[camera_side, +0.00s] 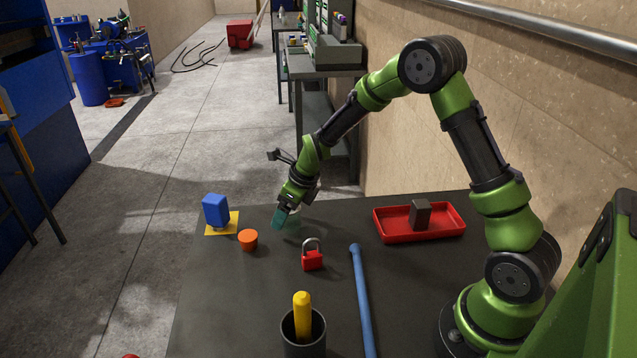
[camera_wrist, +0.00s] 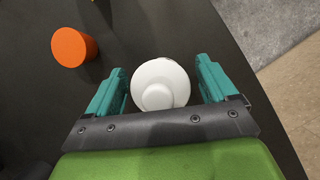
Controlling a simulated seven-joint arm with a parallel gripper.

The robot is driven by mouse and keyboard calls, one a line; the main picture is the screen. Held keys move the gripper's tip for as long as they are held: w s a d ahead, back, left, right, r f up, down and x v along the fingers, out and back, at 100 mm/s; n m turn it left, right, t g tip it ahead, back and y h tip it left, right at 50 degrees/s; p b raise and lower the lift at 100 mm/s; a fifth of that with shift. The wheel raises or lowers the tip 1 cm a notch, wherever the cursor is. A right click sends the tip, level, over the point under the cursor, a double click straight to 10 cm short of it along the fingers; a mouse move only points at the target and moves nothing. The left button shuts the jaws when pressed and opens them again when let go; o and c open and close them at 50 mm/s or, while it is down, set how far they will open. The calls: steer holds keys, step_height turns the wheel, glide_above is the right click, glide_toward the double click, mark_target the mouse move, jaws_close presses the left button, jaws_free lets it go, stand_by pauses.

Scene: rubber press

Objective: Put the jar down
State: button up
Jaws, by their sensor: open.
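A white round jar (camera_wrist: 160,75) shows in the wrist view, seen from above, with a smaller round part on it. It lies between the two teal fingers of my gripper (camera_wrist: 159,68). The fingers stand apart, with a narrow dark gap on each side of the jar, so they are open around it and not gripping it. In the side view my gripper (camera_side: 281,217) is low over the far left part of the dark table (camera_side: 235,300). I cannot make out the jar there; the fingers seem to hide it.
An orange cup-like piece (camera_side: 248,240) stands close by on the left, near a blue block (camera_side: 215,211) over a yellow square (camera_side: 233,222). A red padlock (camera_side: 312,260), blue rod (camera_side: 362,300), dark holder (camera_side: 303,335) and red tray (camera_side: 390,232) with a dark block also stand on the table.

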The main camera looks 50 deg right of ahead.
steer(key=s+a+r+n+t, duration=0.1)
steer(key=s+a+r+n, duration=0.1)
steer(key=s+r+n, duration=0.65)
steer(key=s+a+r+n, duration=0.2)
steer(key=s+r+n, duration=0.25)
steer(key=r, duration=0.65)
steer(key=s+a+r+n+t, duration=0.1)
steer(key=s+a+r+n, duration=0.1)
steer(key=s+n, duration=1.1)
steer(key=a+n, duration=0.1)
steer(key=n, duration=0.1)
steer(key=shift+r+n+t+y, duration=0.2)
steer(key=shift+n+t+y, duration=0.2)
